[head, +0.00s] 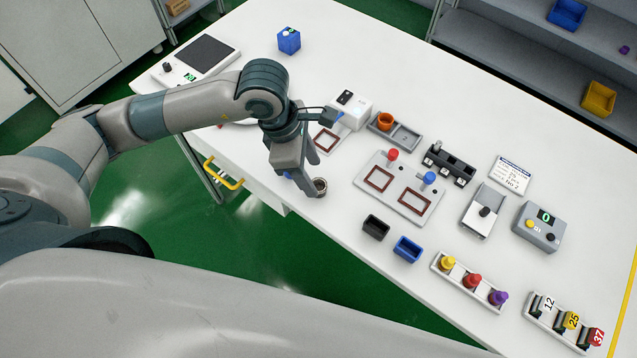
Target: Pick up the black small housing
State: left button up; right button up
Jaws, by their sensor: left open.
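The black small housing (376,227) is an open-topped black box on the white table, near its front edge. A blue housing (408,249) of similar shape lies just to its right, apart from it. My left gripper (312,183) points down at the table's front edge, to the left of and apart from the black housing. My right gripper is not in view.
Behind the housings lies a grey fixture plate (398,190) with red and blue knobs. A tray (470,284) with yellow, red and purple pieces stands to the right. A grey box with a display (538,228) is further right.

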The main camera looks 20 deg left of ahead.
aim_at(320, 191)
pick_arm(q)
jog(key=shift+d+f, duration=0.1)
jog(key=shift+f, duration=0.3)
jog(key=shift+w+f+p, duration=0.1)
jog(key=shift+f+p, duration=0.4)
jog(key=shift+p, duration=0.2)
jog(key=p+x, duration=0.1)
jog(key=x, duration=0.2)
jog(key=shift+w+f+p, duration=0.1)
jog(key=shift+f+p, duration=0.2)
jog(key=shift+f, duration=0.3)
jog(key=c, duration=1.1)
